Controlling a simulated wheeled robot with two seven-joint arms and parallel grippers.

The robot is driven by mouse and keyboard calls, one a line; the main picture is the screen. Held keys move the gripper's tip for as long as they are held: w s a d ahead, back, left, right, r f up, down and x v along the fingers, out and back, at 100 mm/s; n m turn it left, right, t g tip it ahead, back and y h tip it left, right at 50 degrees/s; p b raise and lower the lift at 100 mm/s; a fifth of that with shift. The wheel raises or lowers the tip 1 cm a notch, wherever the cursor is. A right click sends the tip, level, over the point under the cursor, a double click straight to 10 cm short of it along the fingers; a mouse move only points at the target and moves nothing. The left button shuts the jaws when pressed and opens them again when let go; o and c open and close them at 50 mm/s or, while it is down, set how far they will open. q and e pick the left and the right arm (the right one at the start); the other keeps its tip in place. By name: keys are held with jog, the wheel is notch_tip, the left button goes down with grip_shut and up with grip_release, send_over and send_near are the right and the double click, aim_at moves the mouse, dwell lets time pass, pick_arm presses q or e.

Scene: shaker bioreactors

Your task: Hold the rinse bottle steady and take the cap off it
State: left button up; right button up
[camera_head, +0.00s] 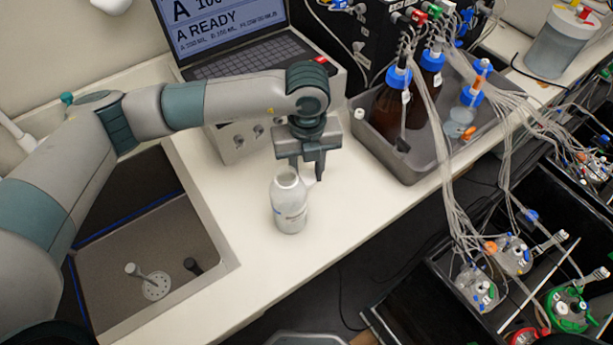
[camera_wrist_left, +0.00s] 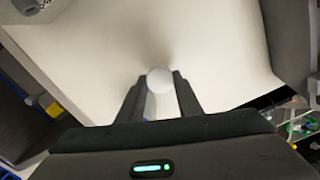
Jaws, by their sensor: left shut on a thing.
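The rinse bottle (camera_head: 291,212) is a white bottle with a printed label, standing upright on the pale bench. Its neck shows as a round, uncapped-looking rim in the head view. My left gripper (camera_head: 308,174) points down just behind and to the right of the bottle's mouth. My left gripper (camera_wrist_left: 160,77) shows both fingers there. My right gripper is not in view.
A sink (camera_head: 150,270) lies to the left of the bottle. A laptop (camera_head: 245,45) stands behind. A grey tray (camera_head: 411,168) with brown bottles and tubing is at the right. A small white cap-like piece (camera_head: 359,114) sits by the tray. The bench front is clear.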

aim_at(307, 177)
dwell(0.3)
pick_arm(q)
jog(key=shift+f+p, duration=0.5)
notch_tip(307, 177, down, 3)
jog(key=shift+r+p, duration=0.1)
jog(key=shift+p, duration=0.6)
jog(key=shift+f, duration=0.2)
jog(key=shift+f+b, duration=0.1)
jog(key=shift+b, duration=0.2)
jog(key=o, duration=1.2)
